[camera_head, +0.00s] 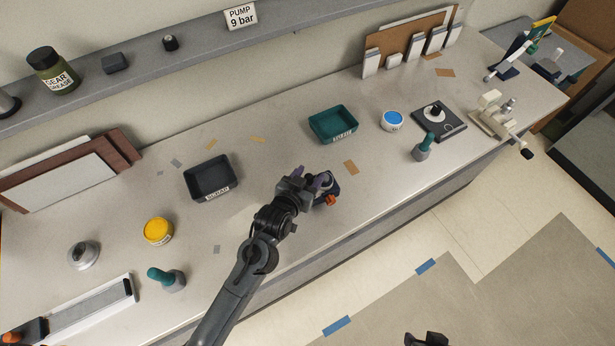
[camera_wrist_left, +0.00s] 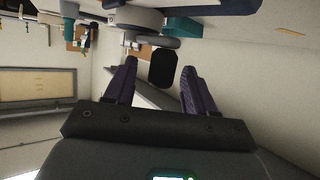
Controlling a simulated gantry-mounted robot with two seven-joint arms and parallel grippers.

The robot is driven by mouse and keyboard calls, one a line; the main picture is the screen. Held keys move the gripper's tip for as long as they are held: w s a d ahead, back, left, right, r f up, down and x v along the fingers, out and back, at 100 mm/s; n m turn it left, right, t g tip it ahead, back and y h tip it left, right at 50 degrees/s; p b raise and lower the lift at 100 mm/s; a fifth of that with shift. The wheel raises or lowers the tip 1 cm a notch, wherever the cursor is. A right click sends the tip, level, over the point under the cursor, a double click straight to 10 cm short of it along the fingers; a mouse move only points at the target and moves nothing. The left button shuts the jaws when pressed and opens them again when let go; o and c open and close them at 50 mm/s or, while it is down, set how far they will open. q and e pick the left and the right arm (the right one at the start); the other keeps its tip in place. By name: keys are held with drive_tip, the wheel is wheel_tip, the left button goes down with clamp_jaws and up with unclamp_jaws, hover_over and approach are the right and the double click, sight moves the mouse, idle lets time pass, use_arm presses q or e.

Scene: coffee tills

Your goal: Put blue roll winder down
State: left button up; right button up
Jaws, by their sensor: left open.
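The blue roll winder (camera_head: 334,188) stands on the grey bench near its front edge, a dark blue body with an orange knob. My left gripper (camera_head: 318,183) is right at it and hides part of it. In the left wrist view, the purple fingers of my left gripper (camera_wrist_left: 158,85) are spread apart. A black rounded part (camera_wrist_left: 163,68) shows between and beyond them; whether they touch it I cannot tell. Grey round parts and a dark blue part show at the top. A dark piece at the head view's bottom edge may be my right gripper (camera_head: 427,339); its fingers are unclear.
A teal tray (camera_head: 316,126) and a black tray (camera_head: 190,192) stand behind and left. A blue-lidded tub (camera_head: 392,120), a teal-handled tamper (camera_head: 424,147) and a black scale-like plate (camera_head: 455,127) are to the right. Bench around the winder is mostly bare; the front edge is close.

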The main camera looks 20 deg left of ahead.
use_arm(q)
drive_tip(key=shift+r, duration=0.15)
drive_tip(key=shift+s, duration=0.2)
drive_tip(key=d+v, duration=0.1)
drive_tip(key=v, duration=1)
drive_tip(key=s+a+f+g, duration=0.2)
drive_tip(key=s+g, duration=0.1)
drive_tip(key=s, duration=0.3)
drive_tip(key=s+a+f+g, duration=0.1)
drive_tip(key=s+f+g, duration=0.2)
drive_tip(key=s, duration=0.2)
drive_tip(key=s+a+f+m+g, duration=0.1)
drive_tip(key=s+a+f+g, duration=0.1)
drive_tip(key=s+g, duration=0.2)
drive_tip(key=shift+s+a+f+y, duration=0.15)
drive_tip(key=shift+s+a+y, duration=0.05)
drive_tip(key=shift+s, duration=0.5)
drive_tip(key=shift+s+a+f+y, duration=0.15)
drive_tip(key=shift+s+a+y, duration=0.05)
drive_tip(key=shift+s, duration=0.45)
wheel_tip(320, 180, up, 15)
drive_tip(key=p, duration=1.4)
